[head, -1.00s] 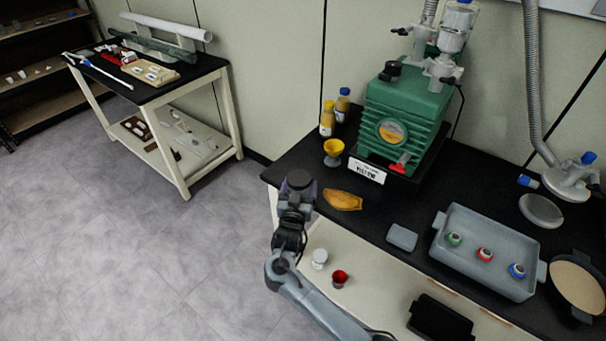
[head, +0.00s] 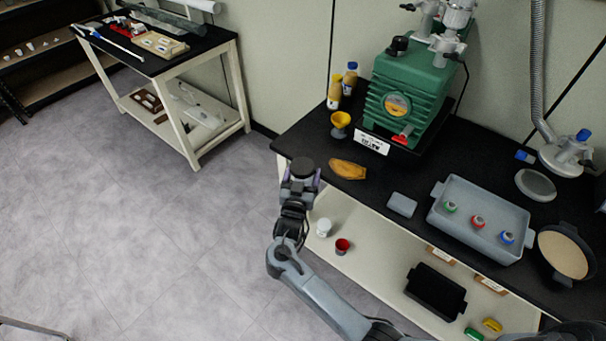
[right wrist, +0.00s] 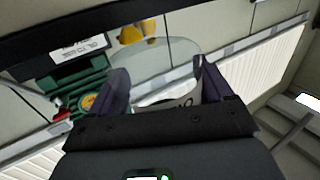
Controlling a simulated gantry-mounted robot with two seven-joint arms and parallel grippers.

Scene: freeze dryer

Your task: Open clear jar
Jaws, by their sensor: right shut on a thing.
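One arm shows in the head view, with my right gripper (head: 301,184) just off the left front corner of the black bench. A dark round disc (head: 302,167) sits at its fingertips, like a lid seen from above. In the right wrist view my right gripper (right wrist: 168,100) is shut around a see-through round body, the clear jar (right wrist: 150,58), with a pale printed label (right wrist: 178,104) between the dark fingers. Much of the jar is hidden by the fingers and palm. My left gripper is in neither view.
The black bench holds an orange-brown dish (head: 347,169), a yellow funnel (head: 340,122), a green pump (head: 408,97), a small grey box (head: 402,205) and a grey tray (head: 440,219) with small jars. The lower shelf has white and red cups. Open floor lies left.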

